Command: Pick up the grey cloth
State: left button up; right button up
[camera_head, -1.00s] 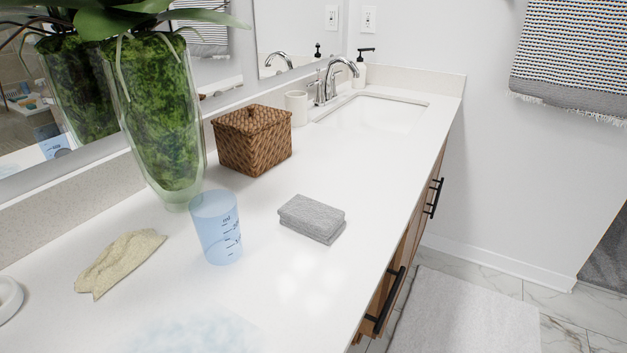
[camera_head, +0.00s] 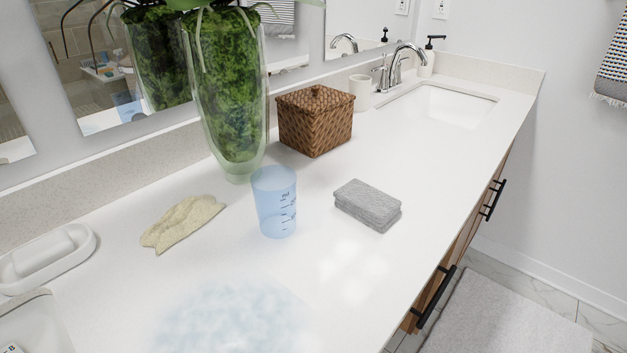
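The grey cloth (camera_head: 368,205) is folded into a small thick pad and lies flat on the white countertop (camera_head: 330,310). It sits to the right of a blue translucent measuring cup (camera_head: 274,203), with a gap between them. Nothing covers it. Neither of my grippers shows in the head view.
A crumpled yellowish cloth (camera_head: 182,222) lies left of the cup. A glass vase with green filling (camera_head: 228,100) and a woven basket (camera_head: 316,122) stand behind. A pale bluish smear (camera_head: 235,320) is on the near counter. A white dish (camera_head: 45,258) is at left; the sink (camera_head: 440,105) is far right.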

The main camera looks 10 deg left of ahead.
aim_at(375, 209)
jog(key=i+l+u, duration=0.1)
jog(key=i+l, duration=0.4)
jog(key=l, duration=0.2)
jog(key=i+l+u, duration=0.15)
jog(key=l, duration=0.25)
jog(key=i+l+u, duration=0.1)
jog(key=i+l, duration=0.2)
jog(key=l, duration=0.1)
